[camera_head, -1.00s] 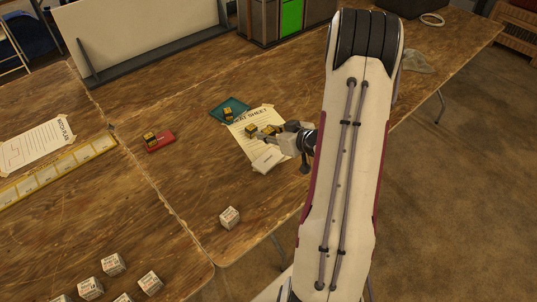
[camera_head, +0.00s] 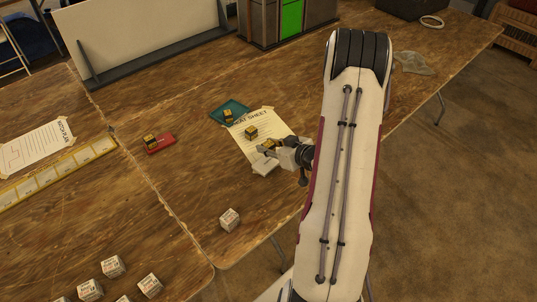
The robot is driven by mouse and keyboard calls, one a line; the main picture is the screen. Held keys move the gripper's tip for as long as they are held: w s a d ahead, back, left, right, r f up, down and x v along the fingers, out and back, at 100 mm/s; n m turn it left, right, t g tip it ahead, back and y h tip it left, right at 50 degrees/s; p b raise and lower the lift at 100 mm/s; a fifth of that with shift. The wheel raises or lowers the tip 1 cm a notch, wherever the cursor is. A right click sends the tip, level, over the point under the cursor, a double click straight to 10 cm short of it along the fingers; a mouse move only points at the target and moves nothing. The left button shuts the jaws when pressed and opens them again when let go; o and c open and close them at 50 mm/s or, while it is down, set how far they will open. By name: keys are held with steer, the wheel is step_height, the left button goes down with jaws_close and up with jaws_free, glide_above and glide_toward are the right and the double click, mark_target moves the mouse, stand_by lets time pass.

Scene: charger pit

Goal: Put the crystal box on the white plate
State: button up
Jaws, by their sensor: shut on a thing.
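My gripper (camera_head: 265,149) is at the right of the paper sheet, shut on a small yellow-and-black box (camera_head: 269,144) that its fingers partly cover. Its label is too small to read, so I cannot tell from the marking that it is the crystal box. The white plate (camera_head: 262,169) lies at the sheet's lower edge, just below my gripper in the picture and partly hidden by it. I cannot tell whether the held box touches the plate.
Similar boxes sit on the sheet (camera_head: 251,132), the teal plate (camera_head: 243,107) and the red plate (camera_head: 161,145). A white cube (camera_head: 229,219) stands near the table edge; several more are at lower left. Bare wood lies between.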

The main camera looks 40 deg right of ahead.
mark_target(269, 161)
steer(key=shift+f, duration=2.05)
steer(key=shift+f, duration=0.15)
steer(key=o, duration=0.9)
steer(key=v, duration=1.2)
